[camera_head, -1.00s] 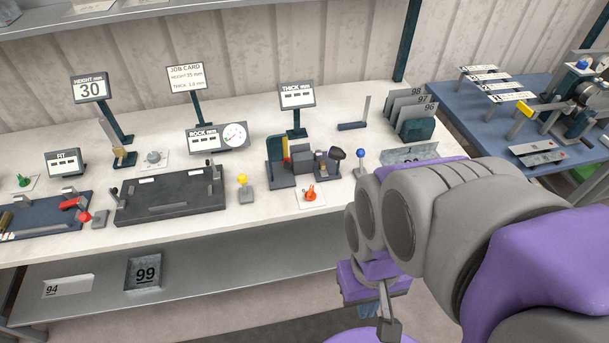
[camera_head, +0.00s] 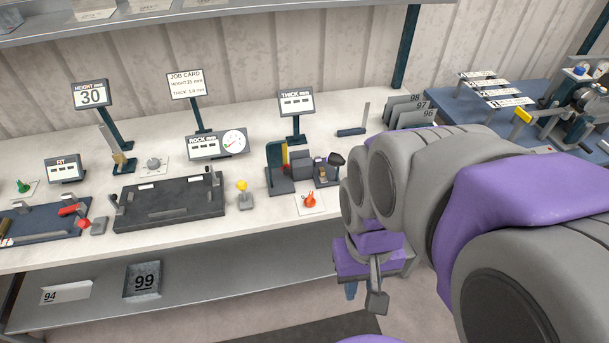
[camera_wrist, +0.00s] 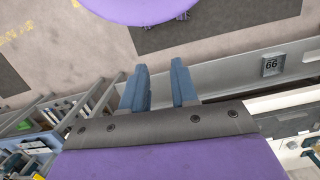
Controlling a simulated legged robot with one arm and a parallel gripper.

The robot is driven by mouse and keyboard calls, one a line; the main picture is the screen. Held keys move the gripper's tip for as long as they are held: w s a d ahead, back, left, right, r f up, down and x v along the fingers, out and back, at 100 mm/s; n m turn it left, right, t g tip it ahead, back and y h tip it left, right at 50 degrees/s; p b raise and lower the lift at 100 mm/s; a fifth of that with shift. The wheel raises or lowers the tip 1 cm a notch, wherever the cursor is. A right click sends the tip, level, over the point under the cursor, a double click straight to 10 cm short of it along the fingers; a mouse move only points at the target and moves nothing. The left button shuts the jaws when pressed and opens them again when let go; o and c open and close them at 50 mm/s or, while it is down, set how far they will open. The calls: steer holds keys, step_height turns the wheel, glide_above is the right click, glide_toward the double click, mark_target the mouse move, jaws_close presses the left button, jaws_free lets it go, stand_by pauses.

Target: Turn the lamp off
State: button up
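I cannot pick out a lamp in either view. My gripper (camera_wrist: 159,75) shows in the wrist view as two blue fingers set apart with nothing between them, so it is open. It hangs over the floor in front of the bench, with the lower shelf beyond the fingers. In the head view its blue fingertip (camera_head: 351,291) only just shows below my arm. On the bench are a yellow-topped knob (camera_head: 242,187), an orange knob (camera_head: 310,200) on a white plate, a green knob (camera_head: 23,186) and a grey dial (camera_head: 153,163). The gripper touches none of them.
The bench (camera_head: 270,215) holds a dark plate fixture (camera_head: 170,205), a gauge (camera_head: 234,141) and several display signs. A lower shelf (camera_head: 215,275) carries a tray marked 99 (camera_head: 142,279). A blue table (camera_head: 450,105) stands at right. My arm hides the bench's right part.

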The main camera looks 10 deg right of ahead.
steer(key=shift+o, duration=0.7)
steer(key=w+d+m, duration=0.1)
steer(key=w+m, duration=0.1)
steer(key=w, duration=1.1)
steer(key=shift+w+r, duration=0.15)
steer(key=shift+r, duration=0.3)
steer(key=m+t+b, duration=0.1)
steer(key=m+t, duration=0.1)
steer(key=m, duration=0.1)
glide_above(310, 194)
step_height(310, 194, down, 9)
step_height(310, 194, down, 17)
steer(key=b, duration=0.3)
steer(key=shift+f, duration=0.1)
steer(key=shift+c, duration=0.4)
jaws_close()
